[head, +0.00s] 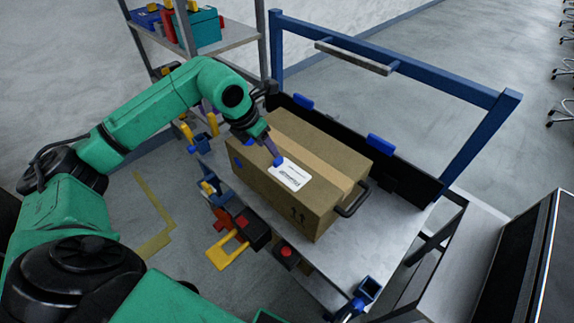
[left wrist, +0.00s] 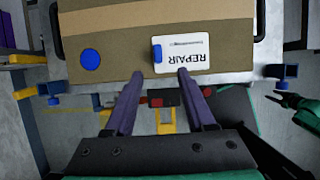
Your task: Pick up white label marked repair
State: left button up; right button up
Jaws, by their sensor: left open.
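The white label marked REPAIR (head: 291,175) lies on top of a brown cardboard box (head: 325,197). The label also shows in the left wrist view (left wrist: 190,55), with its text upside down. A blue tab (left wrist: 157,53) sits at one edge of the label. My left gripper (head: 271,150) is open and empty at the label's edge, close to the tab. In the left wrist view its two purple fingers are apart, with the tab between their tips. A green and dark part at the right edge of that view looks like my right gripper (left wrist: 287,101), too small to read.
The box stands on a grey cart (head: 388,222) with a blue frame (head: 400,75) behind it. A blue disc (left wrist: 90,58) is on the box. A yellow part (head: 226,250) and a red button (head: 286,252) are at the cart's near side. A shelf with cases (head: 205,28) stands behind.

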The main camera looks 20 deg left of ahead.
aim_at(278, 159)
pick_arm(q)
jog(key=x, duration=0.3)
jog(key=shift+w+f, duration=0.15)
jog(key=shift+w, duration=0.15)
jog(key=p+x, duration=0.1)
jog(key=x, duration=0.4)
jog(key=shift+a+p, duration=0.1)
jog(key=shift+p, duration=0.2)
jog(key=shift+w+f, duration=0.1)
jog(key=shift+f, duration=0.1)
grip_shut()
pick_arm(e)
jog(key=shift+w+a+r, duration=0.1)
jog(key=shift+w+r, duration=0.5)
jog(key=shift+r, duration=0.35)
